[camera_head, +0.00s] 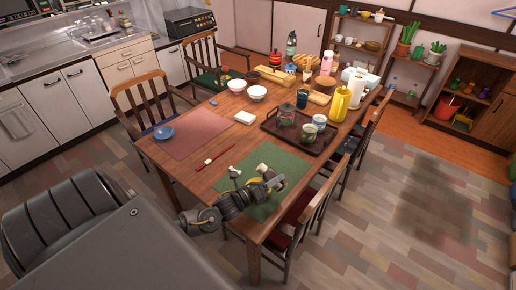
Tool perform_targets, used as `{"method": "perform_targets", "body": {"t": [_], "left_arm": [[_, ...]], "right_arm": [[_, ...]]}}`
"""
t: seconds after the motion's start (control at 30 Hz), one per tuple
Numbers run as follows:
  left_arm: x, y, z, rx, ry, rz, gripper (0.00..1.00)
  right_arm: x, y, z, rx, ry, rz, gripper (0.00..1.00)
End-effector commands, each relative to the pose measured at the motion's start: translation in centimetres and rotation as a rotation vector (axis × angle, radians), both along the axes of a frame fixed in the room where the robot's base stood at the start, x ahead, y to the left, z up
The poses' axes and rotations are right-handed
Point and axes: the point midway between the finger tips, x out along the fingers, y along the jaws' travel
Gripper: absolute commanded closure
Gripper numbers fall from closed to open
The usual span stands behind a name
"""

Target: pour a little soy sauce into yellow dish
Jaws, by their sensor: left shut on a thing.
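My left gripper (272,183) is over the green placemat (288,162) at the near end of the wooden table. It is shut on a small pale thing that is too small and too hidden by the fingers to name. I cannot clearly make out a yellow dish; yellow patches show around my wrist, and the arm covers part of the mat. I cannot single out a soy sauce bottle with certainty. My right gripper is not in view.
A dark tray (268,126) with cups and a glass jar lies beyond the mat. A yellow pitcher (340,105) stands right of it. A pink placemat (195,135) with a blue bowl (164,132) nearby lies left. Red chopsticks (216,158) lie between the mats. Chairs surround the table.

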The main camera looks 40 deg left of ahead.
Motion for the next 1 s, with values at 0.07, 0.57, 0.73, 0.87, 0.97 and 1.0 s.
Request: {"method": "perform_targets", "body": {"t": [0.07, 0.57, 0.73, 0.87, 0.97, 1.0], "left_arm": [[0.02, 0.00, 0.09, -0.005, -0.003, 0.000, 0.80], [0.05, -0.05, 0.32, -0.033, -0.011, 0.000, 0.80], [0.06, -0.08, 0.39, -0.043, -0.015, 0.000, 0.80], [0.06, -0.09, 0.45, -0.050, -0.016, 0.000, 0.80], [0.06, -0.10, 0.48, -0.056, -0.018, 0.001, 0.80], [0.05, -0.10, 0.50, -0.058, -0.019, 0.001, 0.80]], "right_arm": [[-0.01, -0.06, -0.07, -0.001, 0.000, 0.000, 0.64], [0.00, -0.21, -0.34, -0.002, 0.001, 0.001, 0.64], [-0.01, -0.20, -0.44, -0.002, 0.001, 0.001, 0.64], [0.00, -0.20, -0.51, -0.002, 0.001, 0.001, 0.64], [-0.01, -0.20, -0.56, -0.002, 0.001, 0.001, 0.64], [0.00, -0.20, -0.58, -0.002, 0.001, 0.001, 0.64]]}}
